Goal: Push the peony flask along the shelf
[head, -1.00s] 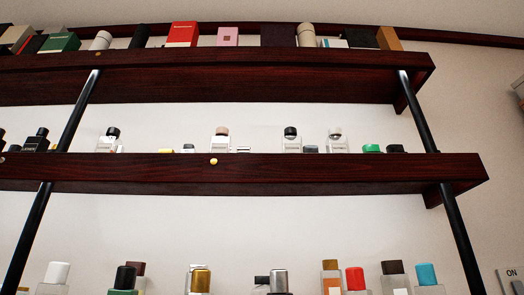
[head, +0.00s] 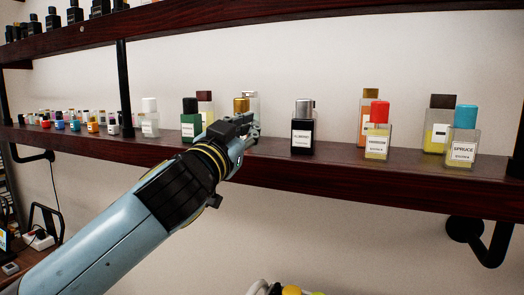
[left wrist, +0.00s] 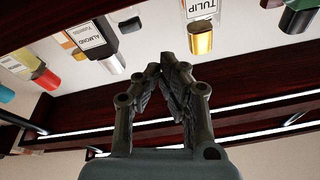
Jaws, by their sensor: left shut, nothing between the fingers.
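I can read no label saying peony, so I cannot tell which flask it is. My left gripper (head: 254,130) is shut and empty in front of the shelf (head: 330,172), by the gold-capped flask (head: 241,105), which it mostly hides. In the left wrist view, upside down, the fingertips (left wrist: 170,68) meet, and the gold-capped flask (left wrist: 202,12) reads TULIP. A dark flask (head: 302,135) labelled ALMOND stands to the right; it also shows in the left wrist view (left wrist: 94,36). A clear flask (head: 251,102) stands partly hidden behind the gold cap. My right gripper is not in view.
A green flask (head: 191,120) and a white-capped flask (head: 150,122) stand left of the gripper. Red-capped (head: 377,140) and blue-capped SPRUCE (head: 462,140) flasks stand right. Shelf between ALMOND and the red cap is bare. A black post (head: 124,90) crosses at left.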

